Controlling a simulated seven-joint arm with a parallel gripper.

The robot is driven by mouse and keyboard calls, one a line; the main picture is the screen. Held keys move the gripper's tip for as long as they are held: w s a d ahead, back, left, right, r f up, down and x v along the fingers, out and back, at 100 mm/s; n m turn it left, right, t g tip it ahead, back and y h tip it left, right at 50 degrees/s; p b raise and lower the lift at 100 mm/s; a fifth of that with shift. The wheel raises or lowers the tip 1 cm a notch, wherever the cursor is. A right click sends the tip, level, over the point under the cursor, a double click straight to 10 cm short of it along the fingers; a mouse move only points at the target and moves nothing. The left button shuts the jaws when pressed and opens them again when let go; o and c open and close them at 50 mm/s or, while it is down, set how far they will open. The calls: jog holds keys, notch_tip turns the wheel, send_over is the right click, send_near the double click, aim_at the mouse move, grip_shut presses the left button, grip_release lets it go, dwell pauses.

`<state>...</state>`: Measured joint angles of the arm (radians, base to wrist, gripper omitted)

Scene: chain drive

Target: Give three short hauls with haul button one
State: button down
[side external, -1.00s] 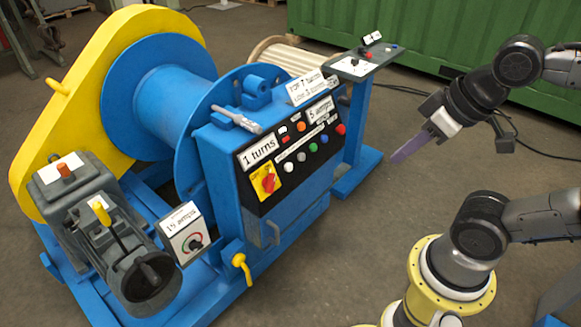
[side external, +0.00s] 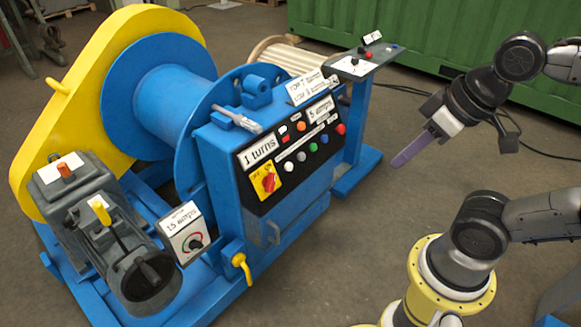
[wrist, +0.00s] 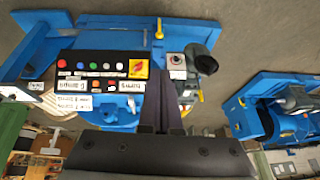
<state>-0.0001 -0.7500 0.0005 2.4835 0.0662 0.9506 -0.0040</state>
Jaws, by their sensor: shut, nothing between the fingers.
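The black control panel (side external: 290,157) is on the front of the blue winch cabinet. I cannot read which button is haul button one. The wrist view shows the same panel upside down, with its button row (wrist: 95,66) left of the fingers. My gripper (side external: 398,161) is shut and empty, in the air to the right of the cabinet, apart from the panel.
The blue drum (side external: 170,100) and yellow guard (side external: 50,120) stand behind the cabinet. A pedestal (side external: 352,125) with a grey top holding small buttons stands between cabinet and gripper. A motor (side external: 110,235) and dial box (side external: 187,235) are at front left. A green container (side external: 440,35) is behind.

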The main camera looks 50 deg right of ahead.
jog(key=w+a+r+m+g+y, duration=0.35)
jog(key=w+a+y, duration=0.4)
jog(key=w, duration=0.25)
jog(key=w+d+f+m+t+y, duration=0.1)
jog(key=w+d+f+m+y, duration=0.15)
jog(key=w, duration=0.35)
jog(key=w+d+f+m+y, duration=0.1)
jog(key=w+m, duration=0.2)
jog(key=w, duration=0.2)
jog(key=w+d+f+m+t+y, duration=0.1)
jog(key=w+d+f+m+y, duration=0.1)
jog(key=w, duration=0.4)
jog(key=w+d+f+m+t, duration=0.3)
jog(key=d+f+m, duration=0.1)
jog(key=d+f, duration=0.3)
jog(key=w+d+f+m+t, duration=0.35)
jog(key=d+f, duration=0.25)
jog(key=f, duration=0.2)
jog(key=s+d+f+m+t+h, duration=0.1)
jog(key=s+d+f+m, duration=0.1)
jog(key=f, duration=0.5)
jog(key=s+d+f+m+t+h, duration=0.1)
jog(key=s+d+f+m+t, duration=0.1)
jog(key=d+f+m, duration=0.3)
notch_tip(320, 180, down, 4)
jog(key=shift+s+d+r, duration=0.25)
jog(key=shift+s+d, duration=0.1)
jog(key=shift+s, duration=0.4)
